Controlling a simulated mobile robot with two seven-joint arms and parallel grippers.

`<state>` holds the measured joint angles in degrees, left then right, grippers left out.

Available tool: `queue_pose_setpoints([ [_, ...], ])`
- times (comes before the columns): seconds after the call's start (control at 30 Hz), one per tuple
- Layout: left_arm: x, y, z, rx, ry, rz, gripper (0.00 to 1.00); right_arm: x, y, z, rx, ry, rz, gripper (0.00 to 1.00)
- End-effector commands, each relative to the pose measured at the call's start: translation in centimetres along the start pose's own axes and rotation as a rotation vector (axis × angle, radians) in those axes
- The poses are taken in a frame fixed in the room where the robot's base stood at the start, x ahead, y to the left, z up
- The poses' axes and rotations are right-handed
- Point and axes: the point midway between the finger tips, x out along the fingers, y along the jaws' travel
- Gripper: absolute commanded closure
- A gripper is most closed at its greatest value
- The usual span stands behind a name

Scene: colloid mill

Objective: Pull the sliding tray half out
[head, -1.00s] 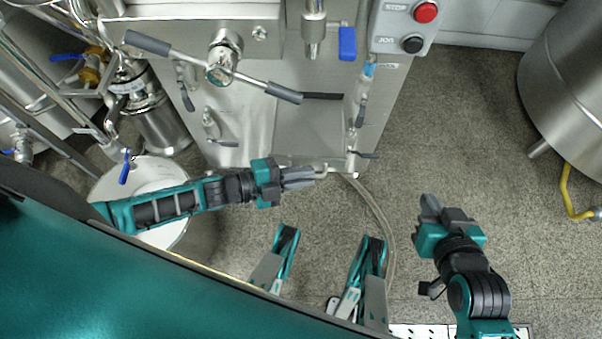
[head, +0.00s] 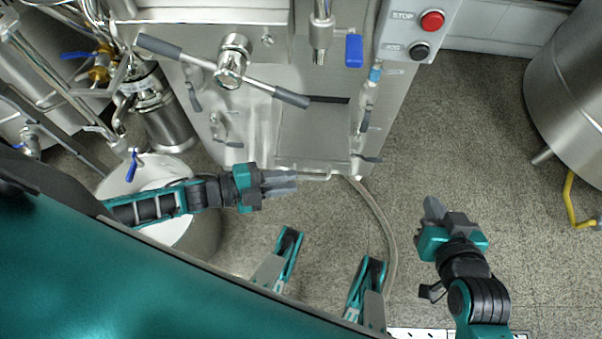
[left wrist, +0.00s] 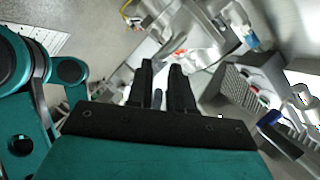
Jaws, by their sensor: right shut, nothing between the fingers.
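The sliding tray (head: 314,132) is a flat steel plate at the front of the machine, with a dark slot along its far edge. A thin bar handle (head: 318,177) runs along its near edge. I cannot tell exactly how far the tray is out. My left gripper (head: 297,181) is just on the near side of the handle, its fingers pointing right, apart from the tray as far as I can see. In the left wrist view its two dark fingers (left wrist: 163,66) stand a little apart with nothing visible held between them. My right gripper (head: 431,205) is shut and empty over the floor at right.
The steel machine carries a crossbar handle (head: 231,72), a blue-handled valve (head: 354,51) and a stop-button box (head: 418,30). A white bucket (head: 158,172) stands under my left arm. A hose (head: 382,222) lies on the floor. A steel tank (head: 573,90) is at right; floor between is clear.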

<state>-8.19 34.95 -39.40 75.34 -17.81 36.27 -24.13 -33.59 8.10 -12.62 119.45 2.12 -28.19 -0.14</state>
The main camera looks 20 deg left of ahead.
Motion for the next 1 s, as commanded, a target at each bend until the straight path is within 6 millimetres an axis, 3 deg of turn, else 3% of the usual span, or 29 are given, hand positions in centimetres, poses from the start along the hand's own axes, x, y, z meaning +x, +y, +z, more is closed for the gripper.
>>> queue_pose_setpoints([
  [0.2, -5.0, -0.1, 0.0, -0.001, -0.003, 0.003, 0.79, -0.4, 0.3, -0.2, -0.006, -0.007, 0.006, 1.0],
  [0.4, -7.5, -0.1, 0.0, -0.002, -0.002, 0.0, 0.79, -0.7, 0.5, -0.3, -0.016, -0.01, 0.007, 1.0],
  [1.0, -8.2, -0.1, 0.1, 0.0, -0.001, -0.001, 0.79, -0.8, 0.4, -0.3, -0.009, -0.01, 0.007, 1.0],
])
